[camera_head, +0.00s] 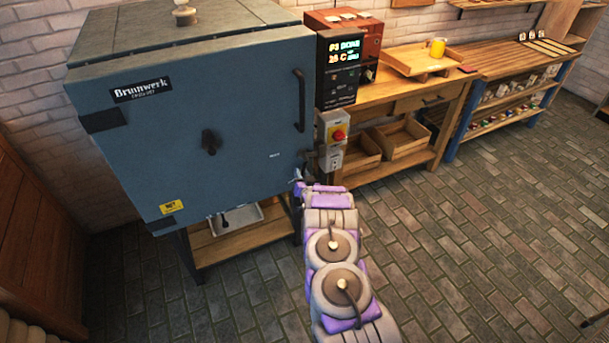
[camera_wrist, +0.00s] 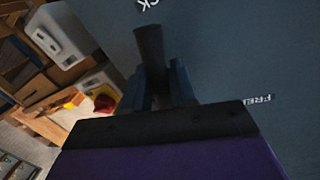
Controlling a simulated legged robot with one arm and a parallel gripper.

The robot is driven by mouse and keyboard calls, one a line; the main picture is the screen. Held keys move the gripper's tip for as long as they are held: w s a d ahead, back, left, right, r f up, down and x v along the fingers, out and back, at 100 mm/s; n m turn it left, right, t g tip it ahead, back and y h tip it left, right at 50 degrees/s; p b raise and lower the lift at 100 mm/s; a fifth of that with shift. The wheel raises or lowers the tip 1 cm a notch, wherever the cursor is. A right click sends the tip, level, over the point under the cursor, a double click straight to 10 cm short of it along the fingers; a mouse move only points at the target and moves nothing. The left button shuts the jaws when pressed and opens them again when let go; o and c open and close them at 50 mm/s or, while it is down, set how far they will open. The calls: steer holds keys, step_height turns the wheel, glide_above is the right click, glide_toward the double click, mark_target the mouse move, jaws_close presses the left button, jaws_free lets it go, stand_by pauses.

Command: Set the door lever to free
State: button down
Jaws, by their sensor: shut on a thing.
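The blue kiln (camera_head: 200,120) has its door closed. In the wrist view a dark door lever (camera_wrist: 150,45) stands out from the blue door face, and its free end lies near lettering ending in "CK" (camera_wrist: 141,4). Lettering reading roughly "FREI" (camera_wrist: 257,99) is on the door to the right, away from the lever. My gripper (camera_wrist: 158,82) is shut on the lever, with a finger on each side of it. In the head view my gripper (camera_head: 298,180) is small at the kiln's lower right edge, and the lever is too unclear there to tell its angle.
A control box with a red knob (camera_head: 339,135) is close to the right of my gripper. A vertical door handle (camera_head: 299,100) is above it. A display unit (camera_head: 340,65) and a wooden workbench (camera_head: 395,92) stand to the right. Brick floor in front is clear.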

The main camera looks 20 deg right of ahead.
steer(key=m, duration=0.1)
steer(key=a+m, duration=0.1)
steer(key=shift+a+r+m+g, duration=0.3)
steer(key=shift+r, duration=0.1)
steer(key=a+r+m, duration=0.1)
steer(key=m, duration=0.1)
steer(key=a+r+m+y, duration=0.1)
steer(key=m, duration=0.1)
steer(key=shift+r+p, duration=0.1)
steer(key=shift+p, duration=0.3)
steer(key=r+m+p, duration=0.1)
steer(key=a+r+m+y, duration=0.1)
steer(key=m, duration=0.1)
steer(key=shift+s+g+p, duration=0.1)
steer(key=shift+g+p, duration=0.25)
steer(key=shift+g, duration=0.05)
steer(key=shift+a+r+m+y+p, duration=0.1)
steer(key=shift+r+m+y+p, duration=0.25)
steer(key=shift+r+m+p, duration=0.3)
steer(key=shift+r+m+y+p, duration=0.35)
steer(key=shift+m+p, duration=0.1)
steer(key=shift+m, duration=0.4)
steer(key=c, duration=1.1)
jaws_free()
steer(key=shift+f, duration=0.1)
steer(key=shift+o, duration=0.2)
